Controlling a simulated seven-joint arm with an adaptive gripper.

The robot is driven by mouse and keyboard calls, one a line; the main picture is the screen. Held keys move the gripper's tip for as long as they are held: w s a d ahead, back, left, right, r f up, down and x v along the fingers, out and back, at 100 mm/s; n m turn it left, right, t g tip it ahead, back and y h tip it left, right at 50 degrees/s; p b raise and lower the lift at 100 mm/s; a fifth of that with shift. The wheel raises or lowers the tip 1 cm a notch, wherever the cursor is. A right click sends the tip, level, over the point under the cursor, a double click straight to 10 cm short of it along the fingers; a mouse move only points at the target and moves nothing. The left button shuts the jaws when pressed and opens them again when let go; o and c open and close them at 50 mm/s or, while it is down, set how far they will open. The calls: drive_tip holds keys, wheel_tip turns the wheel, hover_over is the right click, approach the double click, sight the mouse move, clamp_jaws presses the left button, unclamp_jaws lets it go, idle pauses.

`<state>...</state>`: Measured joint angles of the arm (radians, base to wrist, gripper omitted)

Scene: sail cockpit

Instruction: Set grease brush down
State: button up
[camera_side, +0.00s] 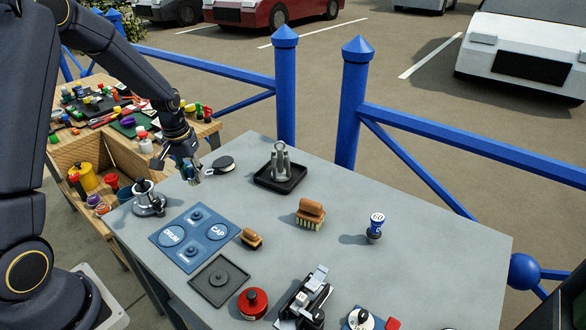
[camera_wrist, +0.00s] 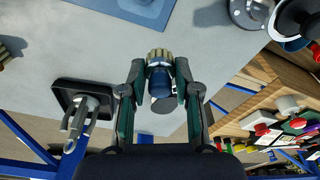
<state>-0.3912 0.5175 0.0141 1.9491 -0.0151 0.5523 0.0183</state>
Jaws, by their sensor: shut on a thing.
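The grease brush (camera_wrist: 159,78), with a blue body and tan bristles, is between my fingers in the wrist view, its bristles pointing toward the top of the picture. My gripper (camera_wrist: 159,76) is shut on it. In the side view my gripper (camera_side: 190,172) is over the far left part of the grey table (camera_side: 340,215); the brush is small and mostly hidden there. A dark round disc (camera_side: 222,164) lies on the table just right of my gripper. I cannot tell whether the brush touches the table.
A black tray (camera_side: 262,180) with a grey metal part stands to the right. A metal pot (camera_side: 149,199) and a blue mat (camera_side: 218,238) marked DRUM and CAP are nearer the front. Two wooden brushes (camera_side: 310,212) (camera_side: 251,237) lie mid-table. A cluttered wooden bench (camera_side: 120,150) adjoins at left.

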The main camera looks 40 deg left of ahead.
hover_over(207, 195)
wheel_tip(207, 195, down, 5)
drive_tip(key=shift+s+d+r, duration=0.15)
drive_tip(key=shift+f, duration=1.5)
drive_tip(key=o, duration=1.1)
drive_tip(key=shift+f, duration=0.1)
drive_tip(key=shift+c, duration=0.2)
